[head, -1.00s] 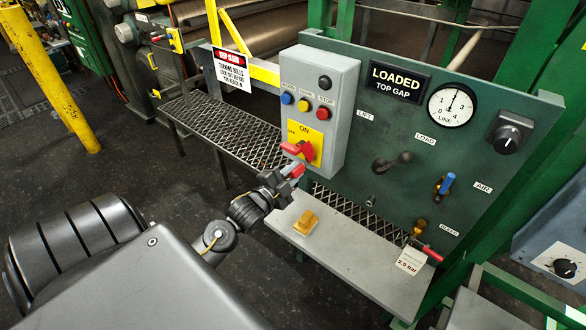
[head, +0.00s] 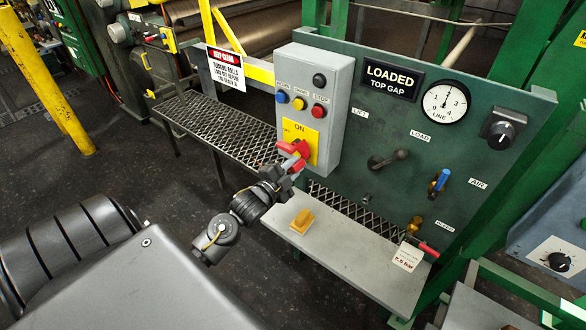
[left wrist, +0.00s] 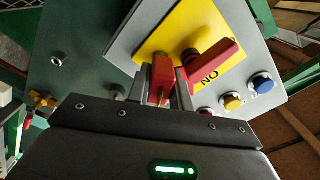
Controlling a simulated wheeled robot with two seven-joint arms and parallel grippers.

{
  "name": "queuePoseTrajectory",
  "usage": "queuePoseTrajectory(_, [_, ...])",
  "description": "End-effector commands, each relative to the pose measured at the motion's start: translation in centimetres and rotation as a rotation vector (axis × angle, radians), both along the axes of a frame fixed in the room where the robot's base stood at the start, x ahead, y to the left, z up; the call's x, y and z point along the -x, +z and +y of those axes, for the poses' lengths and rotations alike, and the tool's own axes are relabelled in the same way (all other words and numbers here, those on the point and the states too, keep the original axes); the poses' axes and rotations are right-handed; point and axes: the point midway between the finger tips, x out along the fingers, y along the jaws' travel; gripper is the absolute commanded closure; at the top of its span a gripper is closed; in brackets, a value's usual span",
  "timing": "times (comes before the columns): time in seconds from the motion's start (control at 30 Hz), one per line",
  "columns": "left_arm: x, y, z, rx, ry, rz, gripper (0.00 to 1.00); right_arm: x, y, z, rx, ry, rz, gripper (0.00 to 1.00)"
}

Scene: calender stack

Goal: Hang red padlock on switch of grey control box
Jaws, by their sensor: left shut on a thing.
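The grey control box (head: 334,75) is mounted at the left of the green panel. Its red rotary switch (head: 299,149) sits on a yellow plate marked ON; the switch also shows in the left wrist view (left wrist: 214,62). My left gripper (head: 287,174) is just below and in front of the switch, shut on the red padlock (head: 298,165). In the left wrist view the padlock (left wrist: 161,76) stands upright between the fingers (left wrist: 163,90), close beside the switch. I cannot tell whether the two touch. The padlock's shackle is not clear. My right gripper is not in view.
Blue, yellow and red buttons and a black knob are above the switch. A grey shelf (head: 340,252) below holds a yellow block (head: 302,221). A tag (head: 408,256) and a red-handled valve are at its right end. A mesh walkway (head: 215,122) runs behind.

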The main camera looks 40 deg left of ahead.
Motion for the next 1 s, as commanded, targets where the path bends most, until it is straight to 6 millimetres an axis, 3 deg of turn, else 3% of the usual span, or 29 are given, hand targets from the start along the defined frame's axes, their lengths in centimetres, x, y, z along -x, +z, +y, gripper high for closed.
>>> queuePoseTrajectory(0.37, [-0.69, 0.09, 0.01, 0.0, 0.0, -0.001, 1.0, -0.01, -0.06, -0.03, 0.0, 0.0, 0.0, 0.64])
queuePoseTrajectory(0.4, [-0.69, 0.09, 0.01, 0.0, 0.0, -0.001, 0.77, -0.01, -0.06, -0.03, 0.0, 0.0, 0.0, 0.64])
queuePoseTrajectory(0.57, [-0.68, 0.07, 0.01, 0.0, 0.0, -0.001, 0.56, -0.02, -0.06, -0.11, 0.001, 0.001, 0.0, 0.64])
queuePoseTrajectory(0.6, [-0.68, 0.08, 0.01, 0.0, 0.0, -0.002, 0.53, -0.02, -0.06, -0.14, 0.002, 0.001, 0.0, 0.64])
queuePoseTrajectory(0.77, [-0.66, 0.11, 0.08, 0.0, 0.002, -0.003, 0.55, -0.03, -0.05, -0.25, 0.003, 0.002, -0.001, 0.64])
queuePoseTrajectory(0.9, [-0.66, 0.21, 0.17, 0.0, 0.003, -0.005, 0.37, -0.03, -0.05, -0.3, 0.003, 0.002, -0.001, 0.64])
queuePoseTrajectory(1.0, [-0.66, 0.37, 0.27, -0.001, 0.005, -0.009, 0.35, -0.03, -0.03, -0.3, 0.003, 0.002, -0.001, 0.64])
